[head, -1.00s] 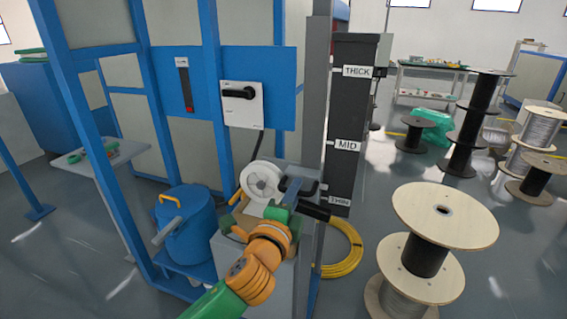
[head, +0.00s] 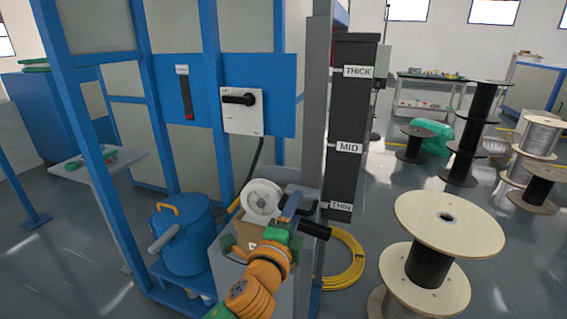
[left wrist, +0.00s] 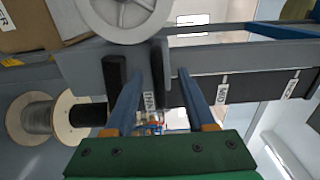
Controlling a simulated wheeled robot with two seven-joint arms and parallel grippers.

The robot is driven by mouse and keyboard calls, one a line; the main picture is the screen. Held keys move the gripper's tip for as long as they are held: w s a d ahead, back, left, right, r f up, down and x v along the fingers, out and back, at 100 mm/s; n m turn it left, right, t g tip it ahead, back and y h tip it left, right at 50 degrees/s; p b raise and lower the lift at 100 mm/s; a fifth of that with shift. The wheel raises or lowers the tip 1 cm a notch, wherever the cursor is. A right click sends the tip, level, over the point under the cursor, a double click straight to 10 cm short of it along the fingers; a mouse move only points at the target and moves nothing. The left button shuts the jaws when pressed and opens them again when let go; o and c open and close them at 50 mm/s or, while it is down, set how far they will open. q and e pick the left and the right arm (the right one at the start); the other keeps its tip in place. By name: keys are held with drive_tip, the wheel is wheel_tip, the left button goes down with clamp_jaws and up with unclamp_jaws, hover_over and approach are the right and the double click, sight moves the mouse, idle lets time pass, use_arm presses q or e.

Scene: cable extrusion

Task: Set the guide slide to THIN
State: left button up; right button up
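The guide slide's dark upright rail (head: 345,115) carries THICK, MID and THIN labels from top to bottom. A black cylindrical grip (head: 314,230) sticks out just below and left of the THIN label (head: 341,206); it also shows in the left wrist view (left wrist: 115,85), left of the fingers. My left gripper (head: 298,206) is beside the rail, near THIN height. In the left wrist view its blue fingers (left wrist: 160,75) are apart, with a dark upright piece (left wrist: 160,60) between or just beyond them and visible gaps at both sides. Contact is unclear. My right gripper is not in view.
A white reel (head: 262,200) sits left of my gripper above a cardboard box (head: 255,238). A grey post (head: 317,120) stands left of the rail. Yellow coiled hose (head: 345,262) and a large wooden spool (head: 430,250) lie to the right.

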use_arm(q)
drive_tip(key=shift+s+a, duration=0.1)
drive_tip(key=shift+s, duration=0.1)
drive_tip(key=p+v, duration=0.3)
drive_tip(key=v, duration=0.4)
drive_tip(key=shift+s, duration=0.3)
drive_tip(key=shift+a, duration=0.1)
